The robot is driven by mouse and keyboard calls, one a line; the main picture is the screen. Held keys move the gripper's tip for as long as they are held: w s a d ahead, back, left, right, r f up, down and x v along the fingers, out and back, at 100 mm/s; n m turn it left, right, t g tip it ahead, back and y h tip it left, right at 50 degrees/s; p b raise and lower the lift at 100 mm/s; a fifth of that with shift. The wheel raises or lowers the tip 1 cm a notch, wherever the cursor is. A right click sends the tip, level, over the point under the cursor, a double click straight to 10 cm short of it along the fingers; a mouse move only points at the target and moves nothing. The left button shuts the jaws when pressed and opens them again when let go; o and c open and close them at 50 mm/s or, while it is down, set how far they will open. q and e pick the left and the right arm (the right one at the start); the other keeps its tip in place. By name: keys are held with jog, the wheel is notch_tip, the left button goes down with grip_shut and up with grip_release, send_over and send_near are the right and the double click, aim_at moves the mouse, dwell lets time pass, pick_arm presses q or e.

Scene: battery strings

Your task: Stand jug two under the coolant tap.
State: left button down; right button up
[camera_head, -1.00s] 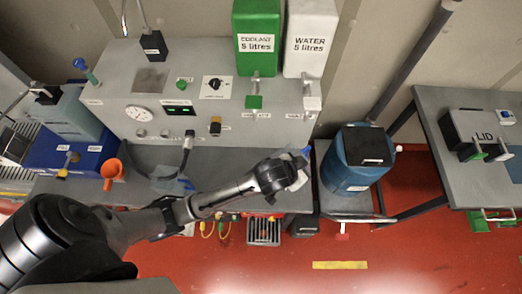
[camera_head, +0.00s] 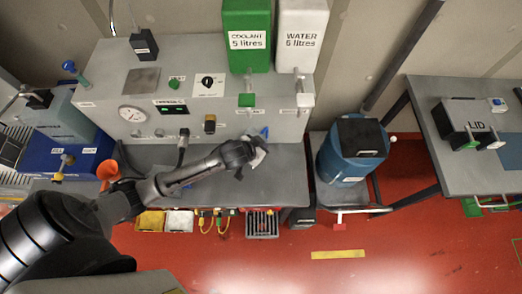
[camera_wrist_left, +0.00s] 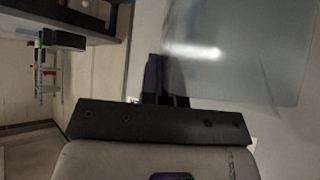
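The coolant tap (camera_head: 247,99) is green and hangs below the green "COOLANT 5 litres" tank (camera_head: 246,38), at the back of the bench. My left gripper (camera_head: 259,154) is over the bench, in front of the coolant tap and lower in the picture. A small blue patch shows beside it, too small to identify. In the left wrist view the dark fingers (camera_wrist_left: 165,92) lie close together against a large pale grey, shiny surface; I cannot tell whether they hold anything. I cannot make out jug two for certain. My right gripper is not in view.
The white water tap (camera_head: 304,99) is just right of the coolant tap. A blue drum (camera_head: 350,158) with a dark top stands right of the bench. An orange funnel-like cup (camera_head: 108,172) is at the bench's left. The grey bench top (camera_head: 285,185) is clear at its right.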

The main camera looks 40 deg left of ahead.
pick_arm(q)
jog(key=shift+a+f, duration=0.1)
jog(key=shift+f, duration=2.05)
jog(key=c, duration=1.4)
grip_release()
jog(key=shift+o, duration=0.2)
jog(key=shift+s+r, duration=0.15)
jog(key=shift+r, duration=0.1)
jog(key=v, duration=1.1)
jog(key=s+d+g, duration=0.2)
jog(key=s+d, duration=0.1)
jog(key=s, duration=0.5)
jog(key=s+d+m+g, duration=0.1)
jog(key=s+d+g, duration=0.1)
jog(key=s, duration=0.6)
jog(key=shift+s+d+r+g, duration=0.25)
jog(key=shift+d+r+g, duration=0.15)
jog(key=shift+g, duration=0.3)
